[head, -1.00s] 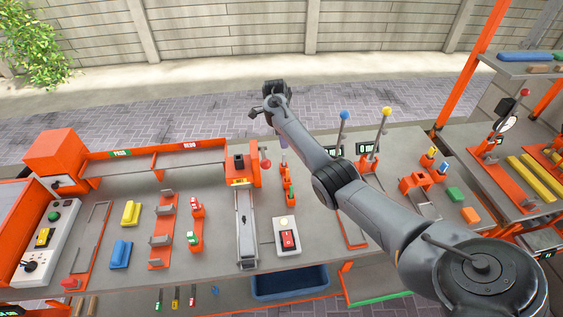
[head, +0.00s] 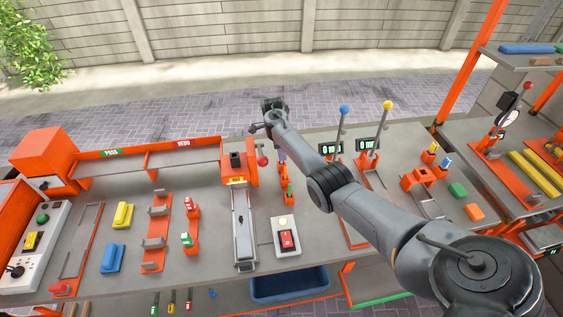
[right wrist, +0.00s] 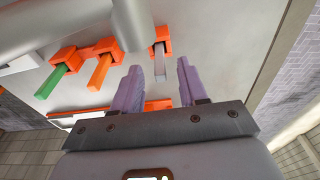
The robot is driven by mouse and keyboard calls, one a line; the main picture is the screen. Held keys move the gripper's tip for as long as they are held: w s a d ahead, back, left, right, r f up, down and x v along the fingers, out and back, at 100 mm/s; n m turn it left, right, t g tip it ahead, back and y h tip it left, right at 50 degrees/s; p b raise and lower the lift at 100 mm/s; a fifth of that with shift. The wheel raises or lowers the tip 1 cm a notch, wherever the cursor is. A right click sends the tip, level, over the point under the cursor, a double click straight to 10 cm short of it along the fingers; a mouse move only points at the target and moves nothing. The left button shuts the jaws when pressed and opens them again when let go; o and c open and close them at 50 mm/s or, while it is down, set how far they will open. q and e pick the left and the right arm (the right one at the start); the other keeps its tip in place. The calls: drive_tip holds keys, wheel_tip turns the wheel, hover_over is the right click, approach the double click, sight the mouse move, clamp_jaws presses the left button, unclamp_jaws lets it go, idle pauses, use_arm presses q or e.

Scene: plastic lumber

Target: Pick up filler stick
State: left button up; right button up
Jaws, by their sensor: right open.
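Three sticks stand in orange holders in the right wrist view: a green stick (right wrist: 50,82), an orange stick (right wrist: 99,72) and a grey stick (right wrist: 159,66). Which one is the filler stick is not marked. My right gripper (right wrist: 158,78) has two lavender fingers, spread apart and empty. The grey stick shows in line with the gap between the fingertips; I cannot tell the distance. In the head view, my right gripper (head: 281,155) is mostly hidden by its wrist, above the back of the bench by the stick holders. My left gripper is not in view.
A red-knobbed lever (head: 262,160) stands left of the gripper. Blue-knobbed (head: 344,110) and yellow-knobbed (head: 387,106) levers rise to the right, beyond my forearm. A switch box (head: 286,237) sits in front. Bare bench lies between these fixtures.

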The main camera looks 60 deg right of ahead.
drive_tip(key=shift+s+d+f, duration=0.1)
drive_tip(key=shift+f, duration=1)
drive_tip(key=shift+c, duration=0.4)
clamp_jaws()
